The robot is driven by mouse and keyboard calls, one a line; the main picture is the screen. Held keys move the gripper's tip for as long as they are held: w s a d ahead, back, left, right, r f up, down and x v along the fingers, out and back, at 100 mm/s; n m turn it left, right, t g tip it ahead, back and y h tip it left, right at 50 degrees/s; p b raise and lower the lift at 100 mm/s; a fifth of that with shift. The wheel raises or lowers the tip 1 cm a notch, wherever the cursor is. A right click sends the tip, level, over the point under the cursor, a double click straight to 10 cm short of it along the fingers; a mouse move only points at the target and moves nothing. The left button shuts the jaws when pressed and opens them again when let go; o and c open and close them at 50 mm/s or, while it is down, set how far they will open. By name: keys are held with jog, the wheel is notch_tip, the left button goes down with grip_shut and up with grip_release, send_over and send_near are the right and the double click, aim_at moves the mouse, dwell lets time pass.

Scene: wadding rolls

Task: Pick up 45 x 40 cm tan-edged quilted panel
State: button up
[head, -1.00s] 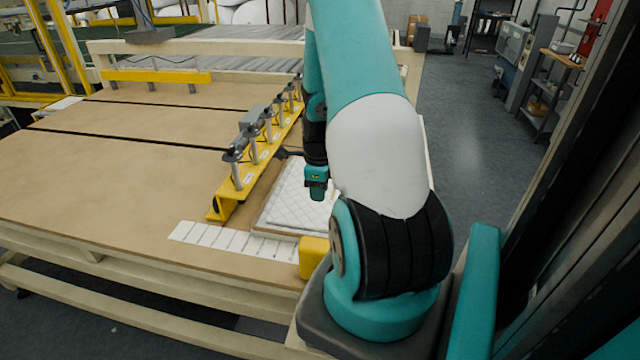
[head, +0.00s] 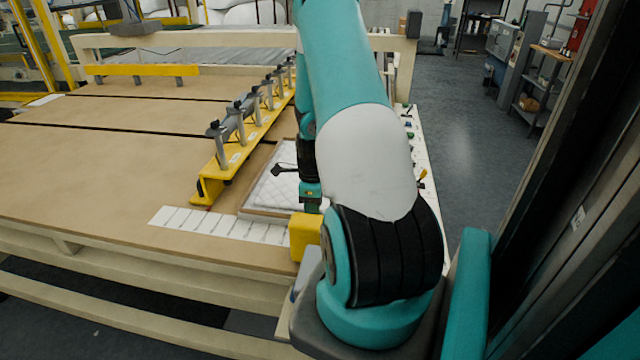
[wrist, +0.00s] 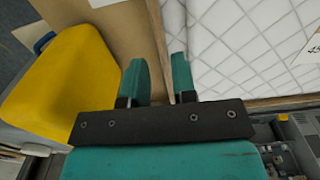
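The white quilted panel (head: 272,190) with a tan edge lies flat on the table's near right part. My arm hides its right side in the head view. In the wrist view the panel (wrist: 235,45) fills the upper right, with a printed label at the far right. My gripper (wrist: 158,82) is open, its two teal fingers apart. The panel's tan edge runs between them: one finger is over the quilting, the other over the brown board. I cannot tell their height above it. In the head view my gripper (head: 310,196) is beside the panel, partly hidden by my arm.
A yellow block (head: 304,236) stands at the table's near edge, close to my gripper; it also shows in the wrist view (wrist: 60,85). A yellow rail (head: 240,145) with grey posts lies left of the panel. A white marked strip (head: 215,224) is in front.

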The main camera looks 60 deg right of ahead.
notch_tip(320, 180, down, 4)
jog(key=shift+w+f+b, duration=0.1)
jog(key=shift+b, duration=1.15)
jog(key=shift+r, duration=0.2)
jog(key=shift+c, duration=0.4)
grip_shut()
jog(key=shift+d, duration=0.1)
jog(key=shift+r, duration=0.1)
notch_tip(320, 180, up, 20)
jog(key=b, duration=0.1)
